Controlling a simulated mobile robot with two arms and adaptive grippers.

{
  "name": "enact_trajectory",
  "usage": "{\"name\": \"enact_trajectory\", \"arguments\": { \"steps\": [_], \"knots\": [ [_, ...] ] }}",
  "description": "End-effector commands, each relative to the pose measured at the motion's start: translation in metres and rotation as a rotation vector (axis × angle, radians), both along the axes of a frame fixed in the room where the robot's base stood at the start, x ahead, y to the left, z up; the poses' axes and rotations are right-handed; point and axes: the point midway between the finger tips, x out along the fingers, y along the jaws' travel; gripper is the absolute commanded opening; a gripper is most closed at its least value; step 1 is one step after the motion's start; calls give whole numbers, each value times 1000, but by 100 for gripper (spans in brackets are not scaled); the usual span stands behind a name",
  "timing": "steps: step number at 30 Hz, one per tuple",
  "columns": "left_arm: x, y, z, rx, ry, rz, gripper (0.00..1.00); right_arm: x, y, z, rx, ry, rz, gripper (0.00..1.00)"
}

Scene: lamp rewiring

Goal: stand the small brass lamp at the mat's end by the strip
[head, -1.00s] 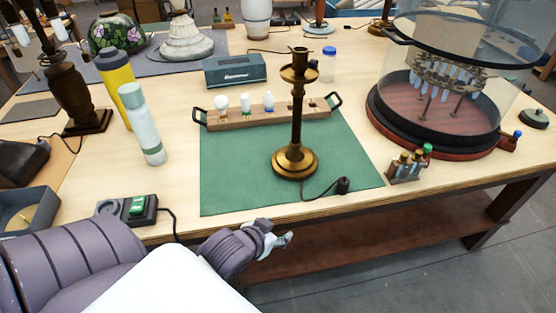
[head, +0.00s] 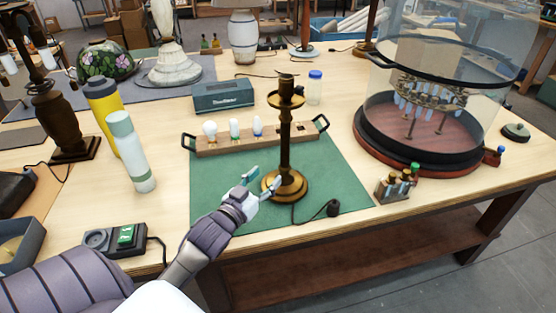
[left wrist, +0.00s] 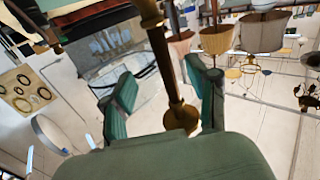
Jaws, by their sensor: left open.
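The small brass lamp (head: 285,140) stands upright on the green mat (head: 345,180), right of its middle. It has a round base, a dark stem and a brass cup on top. Its cord lies over the mat to a dark plug (head: 333,207). My left gripper (head: 260,185) is open, low beside the lamp's base on its front left. In the left wrist view the lamp's stem (left wrist: 163,65) shows between the open fingers; I cannot tell whether they touch it. A wooden strip with bulbs (head: 220,143) lies along the mat's back edge. My right gripper is not in view.
A switch box (head: 125,238) with a green rocker sits at the table's front left. A pale bottle (head: 132,155) and a yellow bottle (head: 104,105) stand left of the mat. A glass-covered chandelier (head: 430,95) and a small vial rack (head: 394,186) stand right.

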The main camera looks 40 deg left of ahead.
Motion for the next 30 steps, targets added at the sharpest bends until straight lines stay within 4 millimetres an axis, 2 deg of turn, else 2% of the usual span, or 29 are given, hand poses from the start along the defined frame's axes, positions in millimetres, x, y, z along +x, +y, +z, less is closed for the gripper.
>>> {"name": "enact_trajectory", "arguments": {
  "steps": [9, 15, 21, 30],
  "knots": [
    [64, 5, 2, 0, 1, 1, 59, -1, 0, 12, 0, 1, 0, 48],
    [94, 7, 1, 0, 1, 0, 59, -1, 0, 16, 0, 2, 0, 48],
    [108, 8, 0, 1, 2, 1, 59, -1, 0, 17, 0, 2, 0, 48],
    [109, 8, 0, 1, 2, 0, 59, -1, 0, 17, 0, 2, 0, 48]
  ]
}}
